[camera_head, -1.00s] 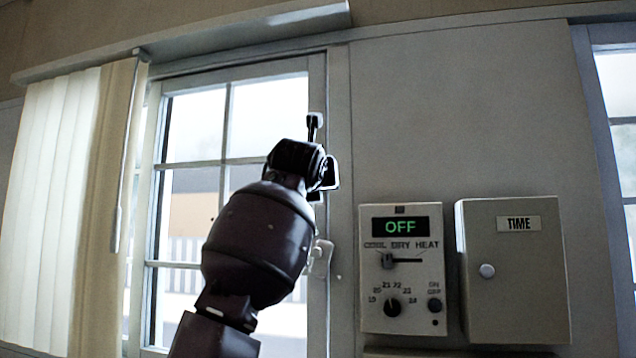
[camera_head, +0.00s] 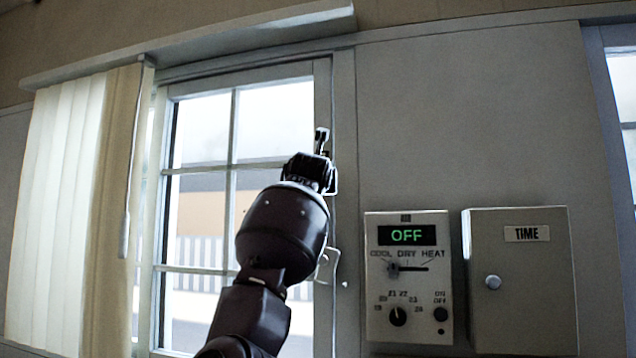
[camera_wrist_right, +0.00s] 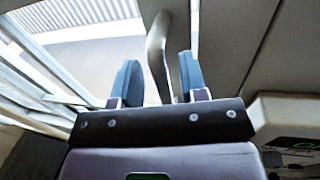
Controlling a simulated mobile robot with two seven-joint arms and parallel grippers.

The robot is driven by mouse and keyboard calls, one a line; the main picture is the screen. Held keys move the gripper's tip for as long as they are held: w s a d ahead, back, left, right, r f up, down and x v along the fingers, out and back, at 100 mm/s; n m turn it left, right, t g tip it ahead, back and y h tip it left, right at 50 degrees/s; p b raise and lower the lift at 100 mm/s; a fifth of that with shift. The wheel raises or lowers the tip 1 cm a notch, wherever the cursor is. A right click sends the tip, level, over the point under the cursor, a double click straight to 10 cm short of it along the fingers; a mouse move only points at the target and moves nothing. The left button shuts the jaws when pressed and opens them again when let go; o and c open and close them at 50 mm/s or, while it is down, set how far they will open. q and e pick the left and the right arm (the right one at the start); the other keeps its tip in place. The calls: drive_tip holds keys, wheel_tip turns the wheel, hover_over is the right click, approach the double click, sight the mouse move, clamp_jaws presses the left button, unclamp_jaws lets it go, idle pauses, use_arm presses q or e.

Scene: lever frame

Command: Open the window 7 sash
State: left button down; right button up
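The window sash (camera_head: 322,100) is a pale frame with several panes, left of centre in the head view, and looks closed. A slim metal handle (camera_head: 334,181) on its right stile is partly hidden by my right gripper (camera_head: 321,141). In the right wrist view, my right gripper (camera_wrist_right: 158,65) has its two blue fingers apart. The grey bar handle (camera_wrist_right: 158,45) stands between them, nearer the right finger; contact cannot be told. A small latch plate (camera_head: 326,267) sits lower on the stile, partly behind my arm. My left gripper is not in view.
A control panel reading OFF (camera_head: 407,320) and a box labelled TIME (camera_head: 530,300) stick out from the wall to the right. Vertical blinds (camera_head: 62,210) hang at left. The wall (camera_head: 450,120) above the panel is clear.

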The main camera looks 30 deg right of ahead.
drive_tip(key=shift+w+d, duration=0.3)
drive_tip(key=shift+w, duration=0.05)
drive_tip(key=shift+f, duration=0.1)
clamp_jaws()
